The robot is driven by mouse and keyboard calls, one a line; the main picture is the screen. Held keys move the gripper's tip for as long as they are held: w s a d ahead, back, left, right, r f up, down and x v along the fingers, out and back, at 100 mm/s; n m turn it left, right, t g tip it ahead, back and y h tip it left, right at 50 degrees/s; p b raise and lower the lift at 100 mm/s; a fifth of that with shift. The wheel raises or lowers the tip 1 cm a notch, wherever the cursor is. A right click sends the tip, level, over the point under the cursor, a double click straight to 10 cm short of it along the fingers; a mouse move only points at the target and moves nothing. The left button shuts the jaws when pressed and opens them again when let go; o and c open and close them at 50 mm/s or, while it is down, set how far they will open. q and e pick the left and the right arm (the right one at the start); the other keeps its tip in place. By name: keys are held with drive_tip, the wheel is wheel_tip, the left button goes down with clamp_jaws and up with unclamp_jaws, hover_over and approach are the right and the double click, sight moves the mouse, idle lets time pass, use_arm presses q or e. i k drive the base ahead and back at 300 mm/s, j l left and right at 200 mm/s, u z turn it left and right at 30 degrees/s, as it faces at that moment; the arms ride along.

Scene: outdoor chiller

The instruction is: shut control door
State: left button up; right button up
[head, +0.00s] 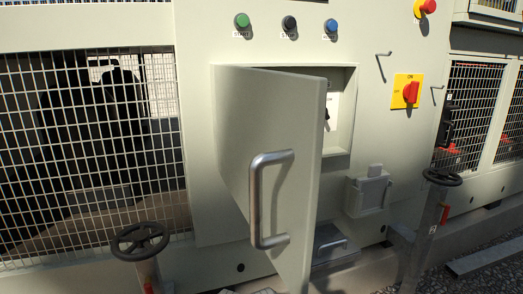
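The control door (290,130) is a pale cream panel with a grey metal bar handle (256,200) on its face. It stands open, swung out toward me from the left side of a recessed control box (342,105). The right part of the recess shows a light inner panel with a dark knob or switch; the door hides the rest. Neither of my grippers can be made out in the head view.
Green, black and blue buttons (289,23) sit above the door. A red switch on a yellow plate (408,91) and hooks are to the right. Black handwheels on posts stand at front left (141,240) and right (442,177). Mesh panels (90,140) flank the cabinet.

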sight(270, 129)
drive_tip(key=k+j, duration=0.1)
drive_tip(key=j, duration=0.3)
drive_tip(key=k+j+z, duration=0.1)
drive_tip(key=j, duration=0.35)
drive_tip(key=k+j, duration=0.15)
drive_tip(key=j, duration=0.25)
drive_tip(key=k+j+z, duration=0.15)
drive_tip(key=j, duration=0.25)
drive_tip(key=k+j, duration=0.15)
drive_tip(key=j, duration=0.25)
